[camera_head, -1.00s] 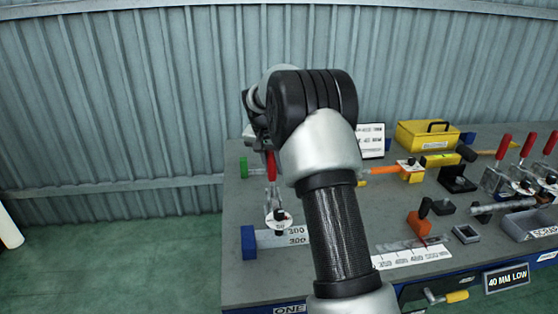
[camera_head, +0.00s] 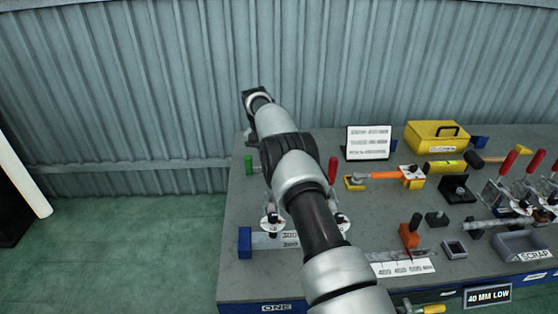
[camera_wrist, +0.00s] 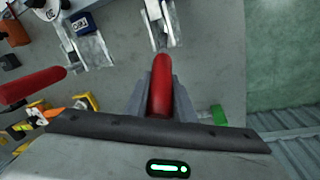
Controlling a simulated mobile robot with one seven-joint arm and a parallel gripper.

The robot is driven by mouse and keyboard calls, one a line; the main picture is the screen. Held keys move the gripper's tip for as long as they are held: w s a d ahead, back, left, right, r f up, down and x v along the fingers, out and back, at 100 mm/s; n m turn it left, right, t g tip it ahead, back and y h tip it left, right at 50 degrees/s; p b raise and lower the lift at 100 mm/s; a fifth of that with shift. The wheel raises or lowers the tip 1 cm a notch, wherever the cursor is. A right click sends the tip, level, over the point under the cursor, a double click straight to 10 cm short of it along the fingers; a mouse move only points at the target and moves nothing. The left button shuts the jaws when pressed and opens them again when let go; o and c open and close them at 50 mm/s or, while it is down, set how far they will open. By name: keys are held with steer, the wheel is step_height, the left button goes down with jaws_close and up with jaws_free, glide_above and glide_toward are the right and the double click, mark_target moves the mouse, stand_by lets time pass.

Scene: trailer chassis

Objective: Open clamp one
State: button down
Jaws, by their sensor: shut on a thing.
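The left clamp (camera_head: 272,222) stands by the "ONE" label (camera_head: 276,308) at the table's left end. Its red handle is hidden behind my arm in the head view. In the wrist view, my gripper (camera_wrist: 163,82) is shut around a red handle (camera_wrist: 161,92), which lies between its two grey fingers. The clamp's metal body (camera_wrist: 157,22) shows beyond it. A second clamp (camera_head: 343,222) stands to the right, with its red handle (camera_head: 332,170) upright; that handle also shows in the wrist view (camera_wrist: 30,86). My gripper is hidden in the head view.
A green piece (camera_head: 248,164) is close by on the left, also in the wrist view (camera_wrist: 218,115). A blue block (camera_head: 245,242) stands at the front left. A sign (camera_head: 368,142), yellow box (camera_head: 437,136) and several tools fill the right. A corrugated wall (camera_head: 160,90) stands behind.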

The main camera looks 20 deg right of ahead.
steer(key=shift+w, duration=0.2)
stand_by(0.3)
steer(key=c, duration=1.5)
jaws_free()
steer(key=shift+s, duration=0.1)
step_height(320, 180, up, 10)
steer(key=p, duration=0.5)
